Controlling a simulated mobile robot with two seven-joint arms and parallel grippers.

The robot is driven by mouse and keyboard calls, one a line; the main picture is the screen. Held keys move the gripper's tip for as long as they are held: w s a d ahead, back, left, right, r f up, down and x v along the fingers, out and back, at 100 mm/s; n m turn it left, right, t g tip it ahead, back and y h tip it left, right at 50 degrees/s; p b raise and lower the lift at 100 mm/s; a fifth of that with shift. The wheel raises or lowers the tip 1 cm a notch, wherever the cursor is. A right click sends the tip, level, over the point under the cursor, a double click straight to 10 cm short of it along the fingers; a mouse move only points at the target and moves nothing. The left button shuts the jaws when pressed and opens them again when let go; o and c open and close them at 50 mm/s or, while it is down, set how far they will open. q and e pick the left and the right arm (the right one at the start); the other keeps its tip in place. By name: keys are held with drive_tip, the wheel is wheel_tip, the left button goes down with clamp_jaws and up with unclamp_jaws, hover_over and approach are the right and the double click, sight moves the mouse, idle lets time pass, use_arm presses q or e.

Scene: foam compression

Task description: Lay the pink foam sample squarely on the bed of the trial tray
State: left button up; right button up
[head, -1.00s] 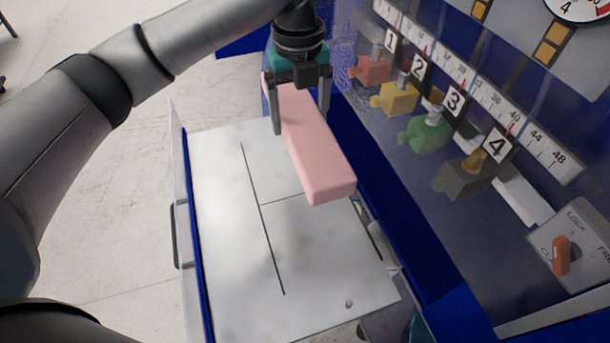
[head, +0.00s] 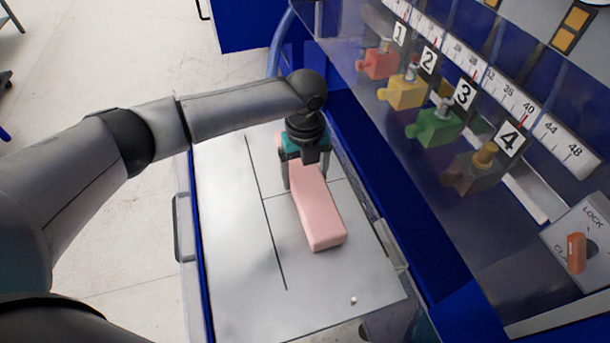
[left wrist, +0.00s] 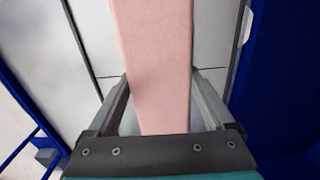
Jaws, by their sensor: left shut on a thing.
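The pink foam sample (head: 320,217) is a long block over the right part of the white tray bed (head: 235,240). My left gripper (head: 307,182) is shut across its far part, one finger on each side. The foam runs roughly along the bed's long black line and lies to the right of it. A short cross line meets the foam from the left. I cannot tell whether its underside touches the bed. In the left wrist view the foam (left wrist: 155,40) fills the space between the fingers. My right gripper is not in view.
Blue walls stand right of the bed. A clear panel carries numbered pegs, red (head: 378,62), yellow (head: 402,94), green (head: 433,127) and dark (head: 473,172), under a scale. An orange lock knob (head: 576,252) is at lower right. The bed's left half is clear.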

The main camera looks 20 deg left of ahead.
sight(305, 173)
use_arm(q)
drive_tip(key=shift+f, duration=0.25)
drive_tip(key=o, duration=1.1)
drive_tip(key=shift+f, duration=0.15)
drive_tip(key=shift+c, duration=0.2)
wheel_tip(305, 173, up, 12)
drive_tip(key=p, duration=0.1)
drive_tip(key=shift+r, duration=0.2)
